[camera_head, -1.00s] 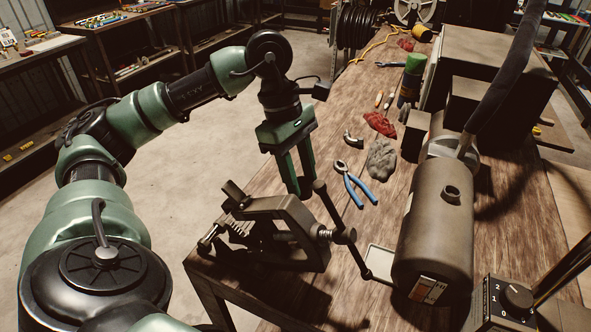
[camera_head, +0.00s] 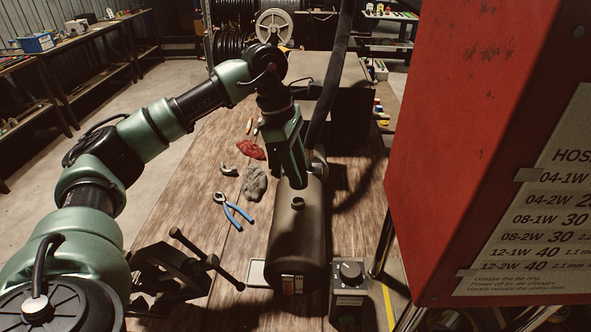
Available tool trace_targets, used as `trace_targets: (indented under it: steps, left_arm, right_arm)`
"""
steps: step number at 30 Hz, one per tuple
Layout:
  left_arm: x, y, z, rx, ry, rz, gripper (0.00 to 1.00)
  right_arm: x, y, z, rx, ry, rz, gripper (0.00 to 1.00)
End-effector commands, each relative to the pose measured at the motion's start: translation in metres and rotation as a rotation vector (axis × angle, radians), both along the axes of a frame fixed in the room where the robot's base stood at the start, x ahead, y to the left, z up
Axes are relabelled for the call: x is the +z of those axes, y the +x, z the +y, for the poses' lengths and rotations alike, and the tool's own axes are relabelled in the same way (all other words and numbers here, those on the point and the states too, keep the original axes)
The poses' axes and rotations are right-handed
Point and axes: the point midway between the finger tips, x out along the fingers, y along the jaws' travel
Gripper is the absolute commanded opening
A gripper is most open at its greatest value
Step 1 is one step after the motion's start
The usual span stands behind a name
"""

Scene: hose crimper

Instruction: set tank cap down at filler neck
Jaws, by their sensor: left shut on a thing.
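The dark cylindrical tank (camera_head: 294,246) lies along the table. Its filler neck (camera_head: 297,203) is a short round stub on top, with a dark opening showing. My left gripper (camera_head: 296,182) points down over the tank, just beyond the neck in the picture. Its fingers are shut on the tank cap, which the fingers hide. I cannot tell the exact height of the fingertips above the tank. My right gripper is not in view.
A red cabinet (camera_head: 470,120) with a hose chart fills the right side. A black hose (camera_head: 326,85) rises behind the gripper. A control box with a dial (camera_head: 348,285) stands right of the tank. Blue-handled pliers (camera_head: 236,211), a grey rag (camera_head: 255,184) and a vise (camera_head: 172,278) are to the left.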

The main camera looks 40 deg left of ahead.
Motion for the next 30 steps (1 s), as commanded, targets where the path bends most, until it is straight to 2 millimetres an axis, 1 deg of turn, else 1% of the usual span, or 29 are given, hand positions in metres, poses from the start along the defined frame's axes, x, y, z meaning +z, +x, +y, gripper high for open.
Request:
trace_targets:
  steps: [3, 8, 14, 21, 25, 30]
  left_arm:
    - [0.0, 0.0, 0.0, 0.0, -0.001, 0.0, 0.07]
    - [-0.004, 0.0, 0.0, 0.001, 0.0, 0.0, 0.07]
    - [-0.024, 0.0, 0.0, 0.001, 0.0, 0.001, 0.07]
    - [-0.054, 0.0, 0.0, 0.001, -0.001, 0.001, 0.07]
    - [-0.061, 0.0, 0.0, 0.0, -0.001, -0.001, 0.07]
    - [-0.061, 0.0, 0.0, 0.0, -0.001, -0.001, 0.07]
  right_arm:
    - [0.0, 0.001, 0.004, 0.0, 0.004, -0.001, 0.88]
    - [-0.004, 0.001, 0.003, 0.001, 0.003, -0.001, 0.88]
    - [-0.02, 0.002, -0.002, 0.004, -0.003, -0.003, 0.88]
    - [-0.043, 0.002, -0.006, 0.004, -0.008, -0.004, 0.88]
    - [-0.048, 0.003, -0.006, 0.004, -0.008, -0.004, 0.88]
    - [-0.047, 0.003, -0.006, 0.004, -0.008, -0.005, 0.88]
